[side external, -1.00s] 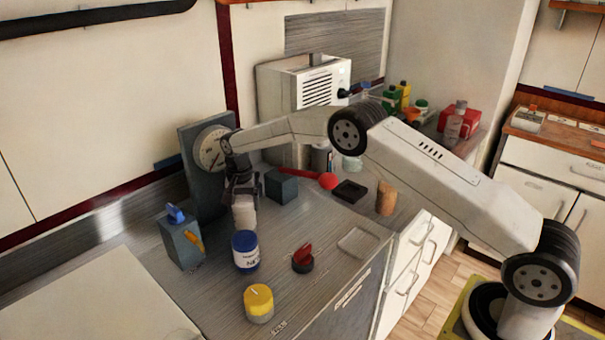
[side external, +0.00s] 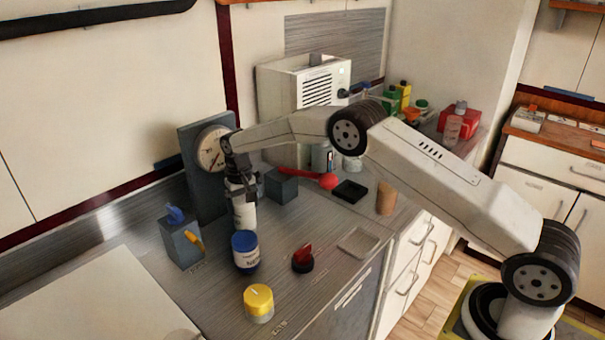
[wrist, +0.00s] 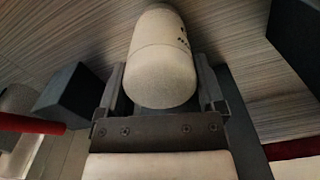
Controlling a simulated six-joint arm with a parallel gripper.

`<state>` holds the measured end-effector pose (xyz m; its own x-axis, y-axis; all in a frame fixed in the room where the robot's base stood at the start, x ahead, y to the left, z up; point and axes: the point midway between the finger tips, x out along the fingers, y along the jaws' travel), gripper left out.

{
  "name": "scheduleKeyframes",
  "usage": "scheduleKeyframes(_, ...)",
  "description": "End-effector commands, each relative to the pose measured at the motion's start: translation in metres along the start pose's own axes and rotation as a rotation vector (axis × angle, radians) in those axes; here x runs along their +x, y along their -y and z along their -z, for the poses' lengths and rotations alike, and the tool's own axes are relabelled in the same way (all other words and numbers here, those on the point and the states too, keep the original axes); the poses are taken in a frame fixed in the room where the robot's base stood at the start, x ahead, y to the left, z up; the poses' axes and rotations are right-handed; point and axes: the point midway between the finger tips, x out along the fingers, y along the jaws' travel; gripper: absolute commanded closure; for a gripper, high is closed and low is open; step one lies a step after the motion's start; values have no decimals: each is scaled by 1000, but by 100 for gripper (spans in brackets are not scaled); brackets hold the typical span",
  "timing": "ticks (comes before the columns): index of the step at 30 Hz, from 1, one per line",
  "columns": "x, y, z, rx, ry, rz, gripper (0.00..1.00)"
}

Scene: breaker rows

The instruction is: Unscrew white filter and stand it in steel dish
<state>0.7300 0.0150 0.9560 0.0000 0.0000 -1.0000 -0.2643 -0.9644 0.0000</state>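The white filter (side external: 245,212) is an upright white cylinder with small dark print, left of centre in the side external view. Its lower end is partly hidden behind the blue-lidded jar, so I cannot tell whether it touches the counter. My gripper (side external: 243,187) is above it with its fingers around its upper part. In the wrist view the filter (wrist: 160,50) lies between the two fingers (wrist: 160,92), which appear closed against its sides. The steel dish (side external: 359,243) is a shallow square tray near the counter's front edge, apart from my gripper, and looks empty.
The blue-lidded jar (side external: 245,252) stands just in front of the filter. A grey panel with a gauge (side external: 213,148) stands behind. A red knob (side external: 302,258), a yellow-topped container (side external: 258,303), a dark block (side external: 281,186) and a cork-coloured cylinder (side external: 386,198) stand around.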

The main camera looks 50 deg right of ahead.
Motion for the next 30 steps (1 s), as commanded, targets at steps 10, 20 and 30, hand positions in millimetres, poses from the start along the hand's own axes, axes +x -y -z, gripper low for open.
scheduleKeyframes(10, 0, 0, 0, 10, 0, 0, 0)
scheduleKeyframes(20, 0, 0, 0, 207, 0, 0, 0)
scheduleKeyframes(30, 0, 0, 0, 473, 0, 0, 0)
